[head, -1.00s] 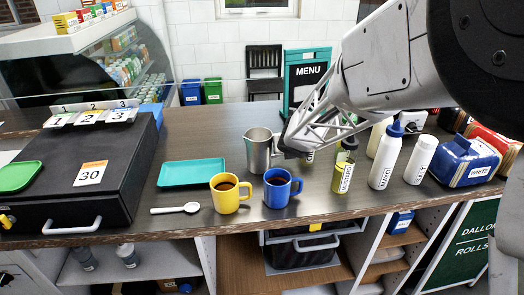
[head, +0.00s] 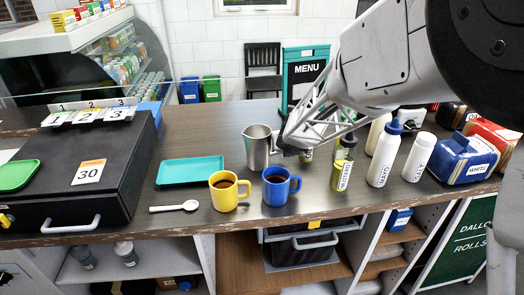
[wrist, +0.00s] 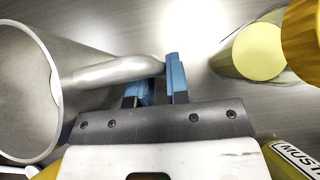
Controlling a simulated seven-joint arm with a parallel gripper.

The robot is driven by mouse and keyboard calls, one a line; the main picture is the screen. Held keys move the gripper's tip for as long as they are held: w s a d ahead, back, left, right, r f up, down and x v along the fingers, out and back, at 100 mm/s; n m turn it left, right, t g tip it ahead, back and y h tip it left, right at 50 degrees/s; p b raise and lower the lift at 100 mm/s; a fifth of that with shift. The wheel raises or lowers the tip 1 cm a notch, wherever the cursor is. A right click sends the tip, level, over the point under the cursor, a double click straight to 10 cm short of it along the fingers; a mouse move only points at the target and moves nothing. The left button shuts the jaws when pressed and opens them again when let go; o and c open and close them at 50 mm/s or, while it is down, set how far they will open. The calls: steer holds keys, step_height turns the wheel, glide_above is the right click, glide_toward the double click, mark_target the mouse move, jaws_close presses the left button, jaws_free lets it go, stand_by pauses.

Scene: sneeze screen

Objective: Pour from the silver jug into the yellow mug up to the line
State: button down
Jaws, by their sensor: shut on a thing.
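The silver jug (head: 259,147) stands upright at the middle of the counter, or just above it; I cannot tell which. My gripper (head: 287,146) is at its right side. In the wrist view my gripper (wrist: 163,82) is shut on the handle of the silver jug (wrist: 88,100), with the blue fingers around the handle's end. The yellow mug (head: 225,192) stands in front and to the left of the jug, with dark liquid in it. A line inside the mug is too small to make out. The jug's contents do not show.
A blue mug (head: 277,187) with dark liquid stands right of the yellow mug, in front of the jug. A mustard bottle (head: 343,165) and white bottles (head: 383,157) stand to the right. A teal tray (head: 190,171) and a white spoon (head: 175,207) lie to the left.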

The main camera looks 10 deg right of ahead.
steer(key=shift+r, duration=2.4)
steer(key=shift+r, duration=0.15)
steer(key=shift+a+r, duration=0.2)
steer(key=shift+r, duration=0.05)
steer(key=shift+s+a+r+n+g+y, duration=0.1)
steer(key=shift+s+a+r+n+y, duration=0.25)
steer(key=shift+a+r+n+y, duration=0.5)
steer(key=shift+s+a+r+n+g+y, duration=0.1)
steer(key=shift+s+a+r+n+y, duration=0.2)
steer(key=shift+a+r+n, duration=0.65)
steer(key=shift+s+a+r+n+g+y, duration=0.1)
steer(key=shift+s+a+r+n+y, duration=0.35)
steer(key=shift+r, duration=0.85)
steer(key=s+a+r+n+g+y, duration=0.1)
steer(key=s+a+r+n+y, duration=0.1)
steer(key=s+a, duration=0.1)
steer(key=shift+s+r+n, duration=0.35)
steer(key=shift+s+r, duration=0.05)
steer(key=shift+s, duration=0.5)
